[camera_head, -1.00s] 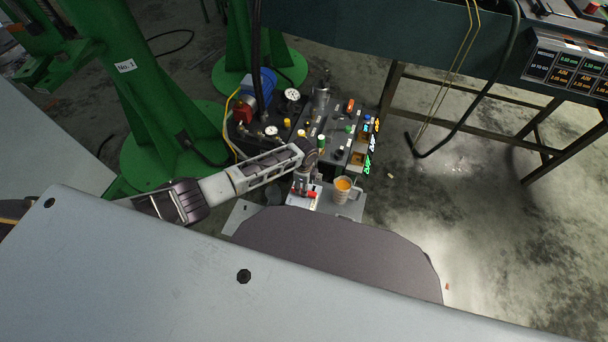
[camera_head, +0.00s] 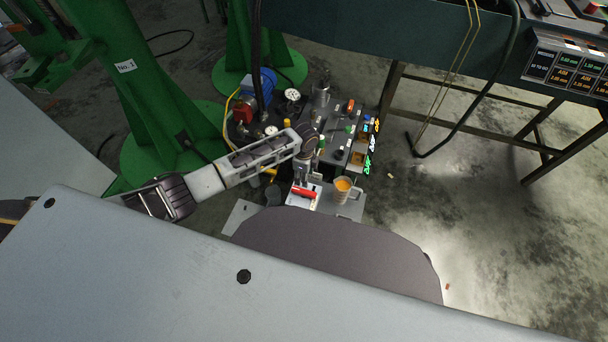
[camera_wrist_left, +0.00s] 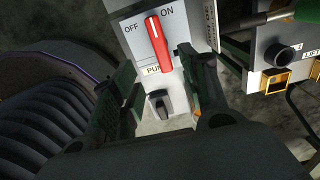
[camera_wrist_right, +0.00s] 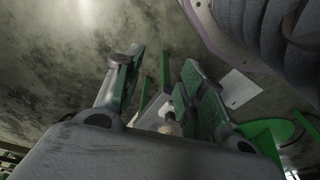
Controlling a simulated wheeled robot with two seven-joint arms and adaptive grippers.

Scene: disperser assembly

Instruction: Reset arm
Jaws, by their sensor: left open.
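A red switch handle (camera_wrist_left: 157,42) sits on a light panel (camera_wrist_left: 188,25) with OFF and ON printed at its upper end. In the left wrist view it stands nearly upright, pointing between the two words. It also shows in the head view (camera_head: 303,192). My left gripper (camera_head: 304,178) is over the panel. In the left wrist view its open fingers (camera_wrist_left: 158,75) stand apart on either side below the handle, with no grip on it. A small dark knob (camera_wrist_left: 159,103) lies lower on the panel. My right gripper (camera_wrist_right: 162,66) shows only in its own wrist view, open and empty.
A beaker of orange liquid (camera_head: 342,186) stands right of the panel. Gauges (camera_head: 292,95), buttons and a blue motor (camera_head: 264,84) crowd behind it. A green column (camera_head: 150,80) rises left. A dark bench (camera_head: 400,38) is at the back.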

